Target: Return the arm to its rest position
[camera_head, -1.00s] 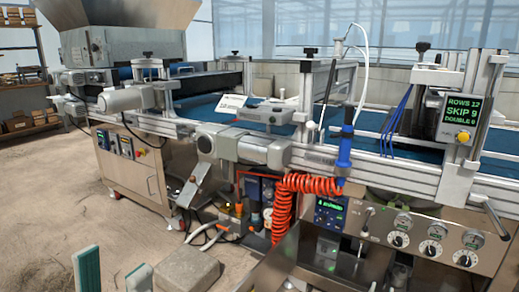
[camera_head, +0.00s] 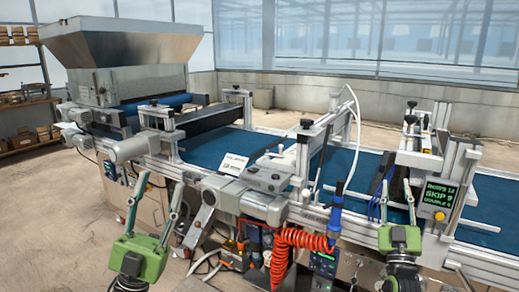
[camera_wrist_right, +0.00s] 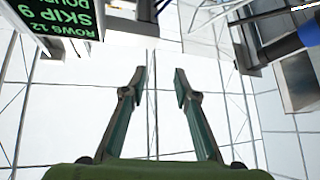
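My left gripper (camera_head: 153,205) is at the lower left of the head view, in front of the machine, with its two fingers pointing up and apart. It is open and empty. My right gripper (camera_head: 398,198) is at the lower right, in front of the conveyor and beside the green-lettered display, with its fingers pointing up. In the right wrist view its fingers (camera_wrist_right: 160,85) stand apart with nothing between them.
The tray seeder's blue belt (camera_head: 215,147) runs behind both grippers, below a metal hopper (camera_head: 130,45). The display (camera_head: 440,196) is close to my right gripper. A coiled orange hose (camera_head: 283,248) and blue-handled tool (camera_head: 335,218) hang between the grippers. Shelves stand far left.

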